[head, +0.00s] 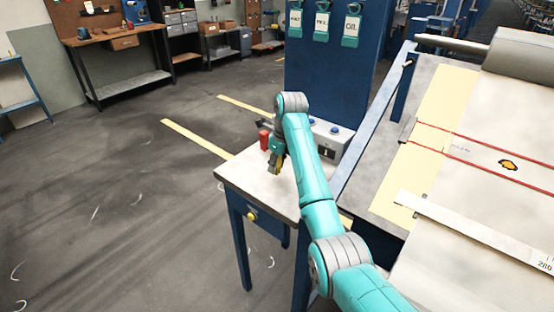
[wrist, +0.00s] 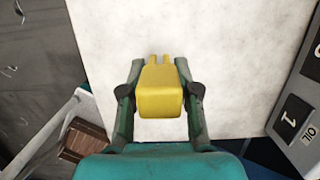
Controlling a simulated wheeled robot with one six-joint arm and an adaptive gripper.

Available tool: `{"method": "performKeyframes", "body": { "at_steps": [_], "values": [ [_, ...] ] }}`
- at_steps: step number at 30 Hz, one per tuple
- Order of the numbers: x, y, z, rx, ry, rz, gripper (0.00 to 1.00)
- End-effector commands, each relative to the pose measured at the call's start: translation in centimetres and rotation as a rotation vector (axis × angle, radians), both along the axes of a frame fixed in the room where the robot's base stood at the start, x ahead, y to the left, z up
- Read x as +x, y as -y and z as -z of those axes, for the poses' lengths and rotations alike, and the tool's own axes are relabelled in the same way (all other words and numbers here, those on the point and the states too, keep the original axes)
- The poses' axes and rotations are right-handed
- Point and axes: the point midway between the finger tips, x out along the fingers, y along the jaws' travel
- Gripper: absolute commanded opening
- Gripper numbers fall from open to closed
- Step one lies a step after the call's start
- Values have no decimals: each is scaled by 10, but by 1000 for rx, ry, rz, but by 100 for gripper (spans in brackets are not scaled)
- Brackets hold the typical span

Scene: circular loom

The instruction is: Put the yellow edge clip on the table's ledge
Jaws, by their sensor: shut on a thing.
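The yellow edge clip (wrist: 160,101) is between the two fingers of my gripper (wrist: 160,91) in the wrist view. Its two thin prongs point away from my palm. My gripper is shut on it. In the head view my gripper (head: 275,168) is over the small table (head: 240,173), with a little yellow showing beside the fingers. The pale tabletop lies behind the clip in the wrist view (wrist: 220,35). I cannot tell how high the clip is above it, and I cannot make out a separate ledge for certain.
A grey box with blue buttons (head: 335,130) stands at the table's back, by a blue panel (head: 335,60). A red object (head: 264,139) is near my gripper. The loom (head: 450,190) is on the right. In the wrist view a brown block (wrist: 84,140) sits lower left. The tabletop's front is clear.

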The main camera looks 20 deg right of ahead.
Motion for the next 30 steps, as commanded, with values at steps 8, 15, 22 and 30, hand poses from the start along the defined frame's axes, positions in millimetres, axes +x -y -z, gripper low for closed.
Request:
{"method": "performKeyframes", "body": {
  "at_steps": [8, 15, 22, 30],
  "values": [
    [0, 0, 14, -1, -1, 0, 0],
    [0, 0, 14, 0, 0, -1, 0],
    [0, 0, 16, 0, 0, -1, 0],
    [0, 0, 22, 0, 0, -1, 0]
  ]
}}
